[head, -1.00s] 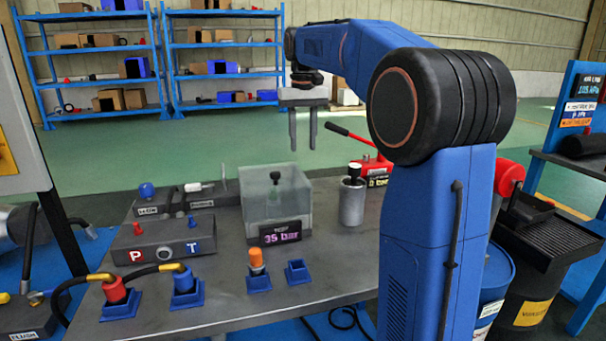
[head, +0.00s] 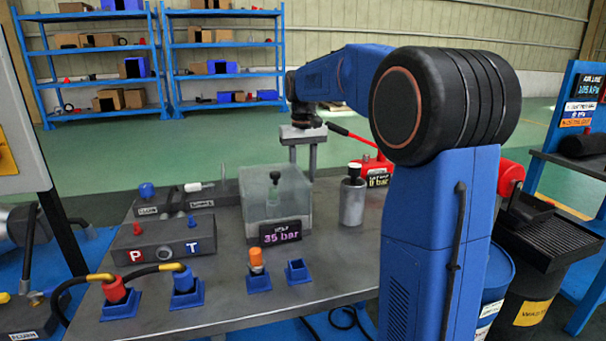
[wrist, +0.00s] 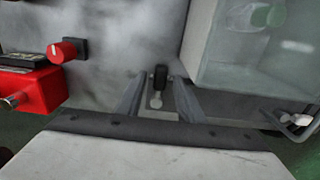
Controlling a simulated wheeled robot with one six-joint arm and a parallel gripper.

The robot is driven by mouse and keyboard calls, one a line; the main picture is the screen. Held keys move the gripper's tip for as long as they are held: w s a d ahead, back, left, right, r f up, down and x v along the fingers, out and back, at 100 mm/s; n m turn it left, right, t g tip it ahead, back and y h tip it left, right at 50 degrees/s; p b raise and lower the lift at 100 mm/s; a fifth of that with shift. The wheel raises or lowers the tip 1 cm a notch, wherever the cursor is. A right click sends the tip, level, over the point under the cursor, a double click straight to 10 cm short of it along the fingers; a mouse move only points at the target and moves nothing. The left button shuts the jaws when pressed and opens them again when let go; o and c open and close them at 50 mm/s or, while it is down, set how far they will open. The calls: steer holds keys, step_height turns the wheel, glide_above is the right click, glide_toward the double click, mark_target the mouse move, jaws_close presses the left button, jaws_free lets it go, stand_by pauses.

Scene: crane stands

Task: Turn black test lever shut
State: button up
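A small black-tipped lever (wrist: 160,76) with a pale round end shows in the wrist view. I take it for the black test lever. It lies in the gap between the two fingers of my gripper (wrist: 159,88), which stand apart on either side of it. I cannot tell whether either finger touches it. In the head view my gripper (head: 302,158) points down just behind the clear box, its fingers apart and their tips low over the bench. The lever is not visible in the head view.
The clear box (head: 277,205) with a "35 bar" display stands close in front of my gripper. The red hand pump (head: 374,168) and a grey black-capped cylinder (head: 352,203) stand to the right. A red knob (wrist: 62,53) is left of the lever in the wrist view.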

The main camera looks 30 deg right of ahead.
jaws_close()
steer(key=shift+d+n, duration=0.1)
steer(key=shift+n, duration=0.2)
steer(key=d+n, duration=0.1)
steer(key=n, duration=0.2)
steer(key=shift+d, duration=0.15)
steer(key=shift+w+d+n, duration=0.1)
steer(key=shift+d+n, duration=0.25)
steer(key=shift+n, duration=0.65)
steer(key=shift+w+d+n, duration=0.1)
steer(key=shift+d+n, duration=0.25)
steer(key=shift+n, duration=0.65)
jaws_free()
